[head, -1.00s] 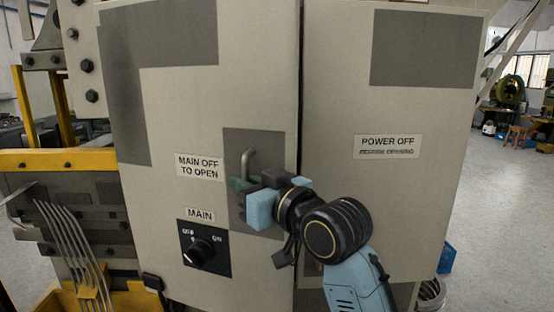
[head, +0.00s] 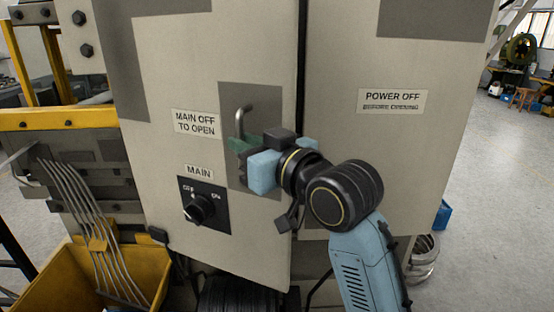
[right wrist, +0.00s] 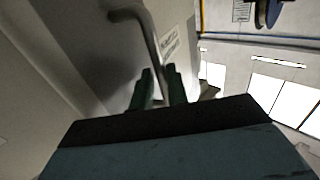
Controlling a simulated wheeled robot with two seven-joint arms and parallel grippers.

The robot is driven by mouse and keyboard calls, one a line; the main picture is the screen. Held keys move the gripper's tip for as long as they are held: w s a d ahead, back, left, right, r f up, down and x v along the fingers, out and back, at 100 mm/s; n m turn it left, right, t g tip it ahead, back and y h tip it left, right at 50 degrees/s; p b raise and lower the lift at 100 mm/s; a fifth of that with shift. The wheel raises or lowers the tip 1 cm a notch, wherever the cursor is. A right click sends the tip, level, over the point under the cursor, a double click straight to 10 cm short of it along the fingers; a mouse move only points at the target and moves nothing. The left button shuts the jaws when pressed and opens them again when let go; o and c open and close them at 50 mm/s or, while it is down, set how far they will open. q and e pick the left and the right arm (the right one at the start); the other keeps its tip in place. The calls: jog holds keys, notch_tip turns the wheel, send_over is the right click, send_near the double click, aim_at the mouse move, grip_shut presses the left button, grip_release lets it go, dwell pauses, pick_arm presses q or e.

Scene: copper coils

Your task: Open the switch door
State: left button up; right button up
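The switch door (head: 150,80) is the left grey-beige panel, labelled "MAIN OFF TO OPEN". Its lower right corner hangs lower in the picture than the right panel's bottom edge, so it looks ajar and swung towards me. A bent metal handle (head: 242,118) stands on its dark patch. My right gripper (head: 238,146) is at the handle's lower part. In the right wrist view the handle (right wrist: 148,35) runs down between the two green fingers (right wrist: 162,88), which look closed on it. The black MAIN knob (head: 200,209) is below left. My left gripper is out of view.
The right panel (head: 400,160) carries a "POWER OFF" label and stands behind my right arm. A yellow bin (head: 75,272) and grey cables (head: 75,200) are at the lower left. Open floor (head: 490,190) lies to the right, with a blue box (head: 442,215) beside the cabinet.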

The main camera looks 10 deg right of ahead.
jog(key=p+v, duration=0.7)
jog(key=v, duration=0.4)
jog(key=shift+s+d, duration=0.25)
jog(key=shift+s, duration=0.05)
jog(key=shift+f, duration=0.15)
